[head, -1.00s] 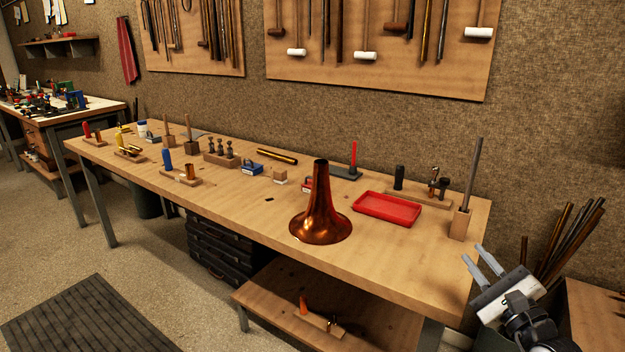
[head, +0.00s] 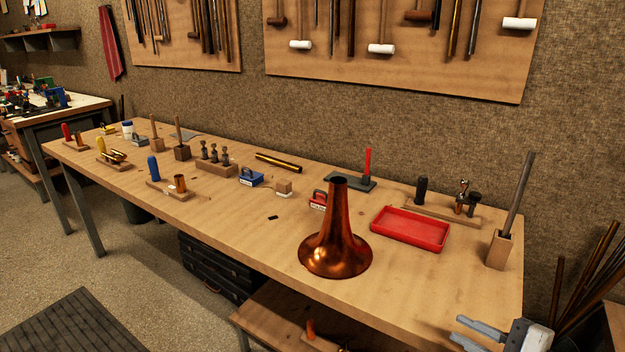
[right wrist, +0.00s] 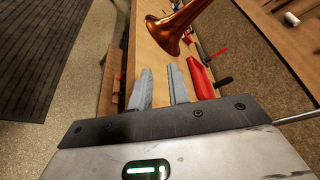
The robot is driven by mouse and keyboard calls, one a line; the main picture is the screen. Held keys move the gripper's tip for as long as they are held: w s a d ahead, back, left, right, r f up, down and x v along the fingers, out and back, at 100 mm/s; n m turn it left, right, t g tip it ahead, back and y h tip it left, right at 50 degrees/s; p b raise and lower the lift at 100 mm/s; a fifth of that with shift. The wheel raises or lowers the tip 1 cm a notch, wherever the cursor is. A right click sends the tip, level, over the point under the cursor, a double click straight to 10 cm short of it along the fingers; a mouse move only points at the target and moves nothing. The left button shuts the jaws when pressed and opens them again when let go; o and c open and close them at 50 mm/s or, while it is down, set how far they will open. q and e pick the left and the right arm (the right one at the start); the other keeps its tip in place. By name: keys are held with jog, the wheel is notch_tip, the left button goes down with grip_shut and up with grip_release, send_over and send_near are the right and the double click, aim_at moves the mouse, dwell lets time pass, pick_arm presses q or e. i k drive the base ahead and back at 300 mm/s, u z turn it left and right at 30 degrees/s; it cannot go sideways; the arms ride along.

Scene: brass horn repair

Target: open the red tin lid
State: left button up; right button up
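A small red tin (head: 318,200) with a dark handle on top and a pale label on its front stands on the workbench, just behind and left of the copper horn bell. Its lid looks closed, but it is small in the head view. I cannot make it out in the right wrist view. My right gripper (head: 460,329) is open and empty at the bench's front right corner, well to the right of the tin. Its two spread fingers also show in the right wrist view (right wrist: 160,87). My left gripper is not in view.
The upright copper horn bell (head: 336,240) stands between the front edge and the tin. A red tray (head: 411,229) lies to its right. A wooden block with a rod (head: 502,248) stands at the right end. A similar blue tin (head: 250,177) is further left. The front right bench top is clear.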

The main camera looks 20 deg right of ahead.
aim_at(320, 197)
jog(key=i, duration=1.45)
